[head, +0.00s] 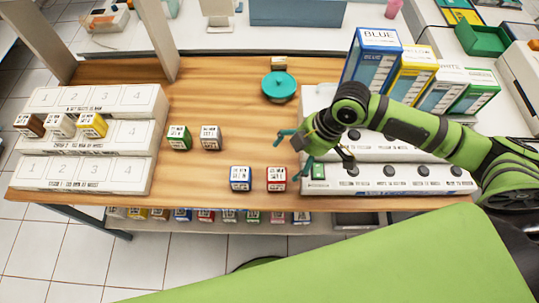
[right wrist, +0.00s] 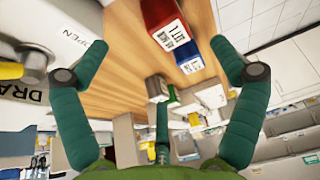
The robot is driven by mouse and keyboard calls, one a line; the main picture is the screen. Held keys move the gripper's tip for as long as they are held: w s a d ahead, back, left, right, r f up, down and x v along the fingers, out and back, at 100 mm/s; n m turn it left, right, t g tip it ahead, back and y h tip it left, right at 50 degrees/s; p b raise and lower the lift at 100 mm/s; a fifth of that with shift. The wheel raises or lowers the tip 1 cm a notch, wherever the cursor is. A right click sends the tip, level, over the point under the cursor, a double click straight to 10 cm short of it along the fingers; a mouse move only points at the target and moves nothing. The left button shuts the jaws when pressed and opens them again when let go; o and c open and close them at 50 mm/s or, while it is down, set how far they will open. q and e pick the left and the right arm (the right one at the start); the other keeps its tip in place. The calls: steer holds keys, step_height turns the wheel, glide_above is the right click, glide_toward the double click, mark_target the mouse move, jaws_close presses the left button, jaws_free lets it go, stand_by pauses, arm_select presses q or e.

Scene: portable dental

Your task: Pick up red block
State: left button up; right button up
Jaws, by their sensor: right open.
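The red block (head: 277,178) has a white labelled face and sits near the front edge of the wooden table, just right of the blue block (head: 240,178). My right gripper (head: 292,155) is open and empty, above and slightly right of the red block. In the right wrist view, the red block (right wrist: 165,25) shows at the top between the spread green fingers, apart from them, with the blue block (right wrist: 189,58) beside it. My left gripper is not in view.
Green (head: 179,138) and dark-sided (head: 210,138) blocks stand further back left. A white stepped rack (head: 125,173) with several blocks is at the left. A white panel with black knobs (head: 420,184) and coloured boxes (head: 374,60) are at the right. A teal round object (head: 279,86) stands behind.

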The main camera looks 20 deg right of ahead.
mark_target(281, 171)
steer(key=p+x, duration=0.1)
steer(key=x, duration=0.5)
steer(key=shift+s+a, duration=0.15)
steer(key=shift+a+f, duration=0.2)
steer(key=shift+f, duration=0.3)
steer(key=x, duration=0.3)
steer(key=shift+f, duration=0.2)
steer(key=shift+w+a+f, duration=0.2)
steer(key=shift+a+f, duration=0.05)
steer(key=shift+f, duration=0.25)
steer(key=c, duration=1.3)
